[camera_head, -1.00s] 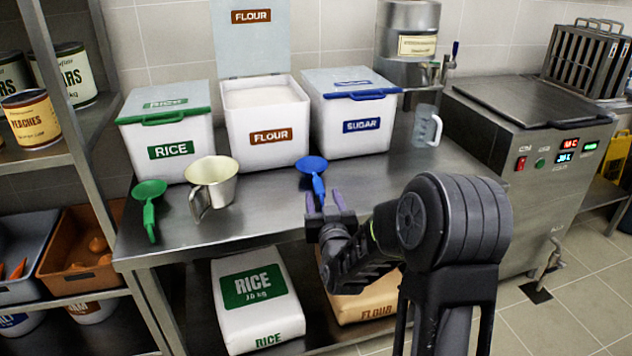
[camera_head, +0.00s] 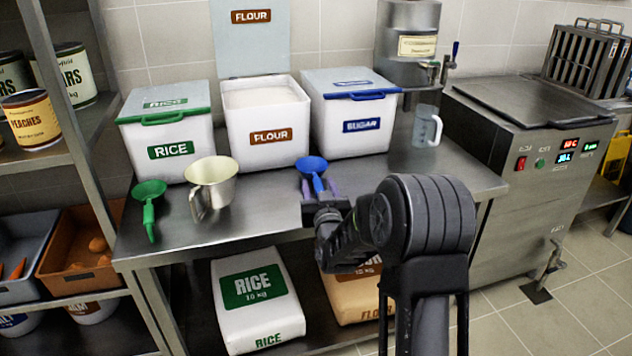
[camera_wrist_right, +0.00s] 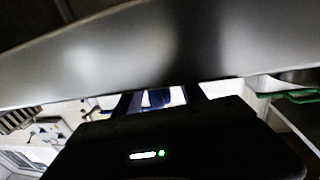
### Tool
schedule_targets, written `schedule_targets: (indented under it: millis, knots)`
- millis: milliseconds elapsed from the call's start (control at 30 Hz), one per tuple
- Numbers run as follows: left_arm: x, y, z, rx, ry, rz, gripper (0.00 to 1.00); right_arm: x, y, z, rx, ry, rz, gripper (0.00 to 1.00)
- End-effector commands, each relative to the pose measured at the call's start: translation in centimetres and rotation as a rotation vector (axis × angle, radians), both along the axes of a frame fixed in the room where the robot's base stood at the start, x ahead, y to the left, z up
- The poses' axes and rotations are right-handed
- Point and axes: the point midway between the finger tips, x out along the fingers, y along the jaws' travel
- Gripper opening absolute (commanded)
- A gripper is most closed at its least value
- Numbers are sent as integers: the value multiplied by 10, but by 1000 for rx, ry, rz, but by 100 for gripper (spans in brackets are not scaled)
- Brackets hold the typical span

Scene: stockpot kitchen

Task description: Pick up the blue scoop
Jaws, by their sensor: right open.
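The blue scoop (camera_head: 312,165) lies on the steel counter in front of the sugar bin, its bowl toward the back and its handle pointing to the front. My right gripper (camera_head: 319,188) is open at the front of the scoop, with one finger on each side of the handle. I cannot tell whether the fingers touch it. In the right wrist view a blue piece of the scoop (camera_wrist_right: 157,98) shows between the dark fingers; the rest of it is hidden. My left gripper is not in view.
Rice (camera_head: 172,150), flour (camera_head: 270,137) and sugar (camera_head: 362,127) bins line the back. A clear jug (camera_head: 426,128) is at the right.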

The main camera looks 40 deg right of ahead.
Motion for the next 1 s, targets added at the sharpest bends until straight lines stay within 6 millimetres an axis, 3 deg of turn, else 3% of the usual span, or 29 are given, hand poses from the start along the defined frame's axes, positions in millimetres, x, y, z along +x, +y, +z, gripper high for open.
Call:
schedule_targets:
  millis: [200, 800, 1000]
  knots:
    - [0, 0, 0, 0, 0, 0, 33, 0, 0, 0, 0, 0, 0, 48]
    - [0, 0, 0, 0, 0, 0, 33, 0, 0, 0, 0, 0, 0, 0]
    - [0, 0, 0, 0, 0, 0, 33, 0, 0, 0, 0, 0, 0, 0]
